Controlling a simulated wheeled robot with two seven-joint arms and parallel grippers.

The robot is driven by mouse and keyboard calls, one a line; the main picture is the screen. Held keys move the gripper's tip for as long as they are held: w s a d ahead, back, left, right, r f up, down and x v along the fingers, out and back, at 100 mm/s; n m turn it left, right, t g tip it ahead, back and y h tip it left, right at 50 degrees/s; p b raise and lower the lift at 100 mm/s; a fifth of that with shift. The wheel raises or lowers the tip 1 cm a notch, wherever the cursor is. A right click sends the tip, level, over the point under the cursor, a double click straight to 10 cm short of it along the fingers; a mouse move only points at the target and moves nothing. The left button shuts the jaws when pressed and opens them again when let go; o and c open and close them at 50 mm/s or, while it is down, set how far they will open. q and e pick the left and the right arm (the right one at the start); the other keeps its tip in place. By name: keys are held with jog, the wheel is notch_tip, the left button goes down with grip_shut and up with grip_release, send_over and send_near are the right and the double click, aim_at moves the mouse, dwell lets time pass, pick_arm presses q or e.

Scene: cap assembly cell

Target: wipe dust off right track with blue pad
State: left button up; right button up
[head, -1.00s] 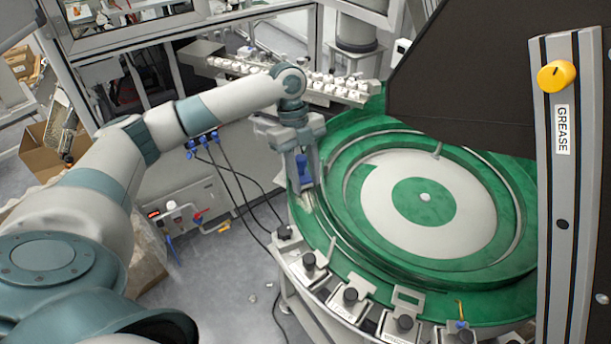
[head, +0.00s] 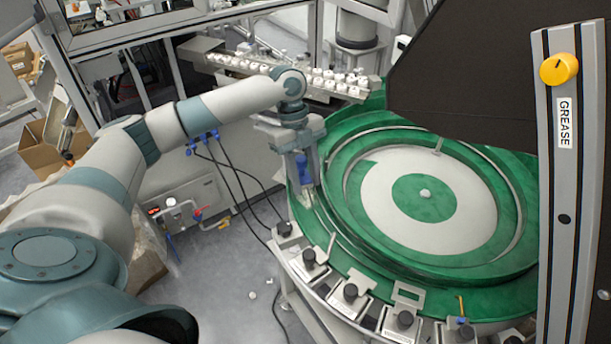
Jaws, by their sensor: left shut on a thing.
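My left gripper (head: 305,182) points down at the left rim of the round green bowl feeder (head: 345,243). It is shut on a blue pad (head: 301,166), which shows as a small blue patch between the fingers. The pad's lower edge is hidden, so I cannot tell whether it touches the surface below. A pale metal piece lies at the fingertips on the green rim. Behind the arm, a slanted track (head: 352,93) carries several white caps. Dust is too small to make out. My right gripper is not in view.
A dark panel (head: 470,75) overhangs the bowl at the right, beside a grey post with a yellow knob (head: 559,69) and a GREASE label. Several black-knobbed clamps (head: 350,293) line the bowl's front edge. Dark cables hang left of the bowl. A cardboard box (head: 42,145) stands far left.

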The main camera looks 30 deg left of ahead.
aim_at(313, 214)
pick_arm(q)
jog(key=shift+s+d+r+p, duration=0.15)
jog(key=shift+s+d+p, duration=0.8)
jog(key=shift+p, duration=0.3)
jog(key=shift+s+d, duration=0.3)
jog(key=shift+s, duration=0.05)
jog(key=shift+s+d+p, duration=0.45)
jog(key=shift+s+p, duration=0.05)
jog(key=shift+p, duration=0.3)
jog(key=shift+s+d+p, duration=0.35)
jog(key=shift+s+d, duration=0.1)
jog(key=shift+s, duration=0.05)
jog(key=shift+s+d+f, duration=0.3)
jog(key=shift+s, duration=0.05)
